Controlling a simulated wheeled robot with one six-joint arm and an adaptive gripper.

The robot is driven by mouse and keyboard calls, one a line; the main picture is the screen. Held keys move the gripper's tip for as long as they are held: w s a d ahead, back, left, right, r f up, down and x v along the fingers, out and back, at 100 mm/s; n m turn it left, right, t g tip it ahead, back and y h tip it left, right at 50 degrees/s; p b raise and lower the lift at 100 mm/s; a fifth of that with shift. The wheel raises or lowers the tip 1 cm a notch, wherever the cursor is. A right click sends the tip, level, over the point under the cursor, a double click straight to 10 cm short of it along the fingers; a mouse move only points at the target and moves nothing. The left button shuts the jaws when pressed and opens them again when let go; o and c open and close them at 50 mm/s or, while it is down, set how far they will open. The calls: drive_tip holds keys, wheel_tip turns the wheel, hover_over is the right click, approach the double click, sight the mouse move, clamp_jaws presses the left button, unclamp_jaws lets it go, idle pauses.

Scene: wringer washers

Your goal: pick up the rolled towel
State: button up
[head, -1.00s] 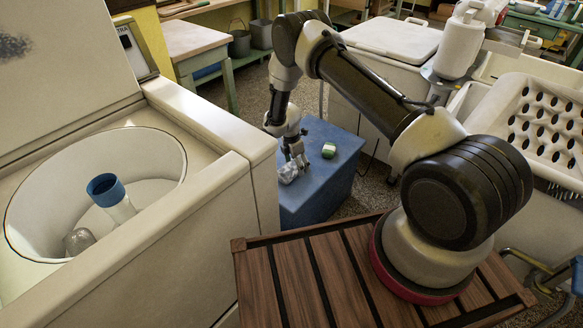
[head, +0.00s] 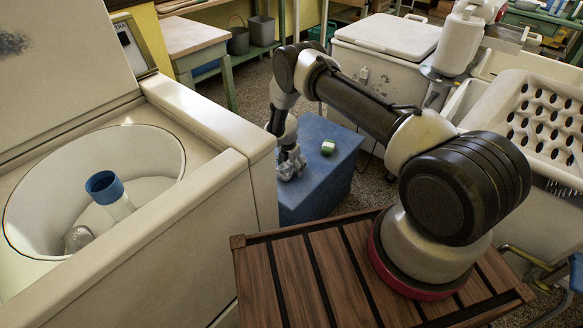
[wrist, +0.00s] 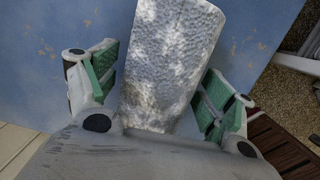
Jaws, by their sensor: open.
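The rolled towel (wrist: 168,65) is pale grey-white with a bumpy weave. It lies on top of a worn blue box (head: 315,197). My gripper (wrist: 155,98) is open, with one green-padded finger on each side of the towel in the wrist view. A narrow gap shows between each pad and the towel. The near end of the towel is hidden behind the gripper body. In the head view my gripper (head: 290,162) points down over the towel (head: 288,170), which it partly covers.
A small green and white block (head: 328,147) lies on the blue box, right of the towel. An open washer tub (head: 25,205) with a blue-topped post stands at left. A white lidded tub (head: 388,38) stands behind the box, and a perforated white basket (head: 510,85) is at right.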

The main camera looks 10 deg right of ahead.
drive_tip(key=c, duration=1.5)
drive_tip(key=shift+r, duration=0.1)
drive_tip(key=shift+r, duration=0.1)
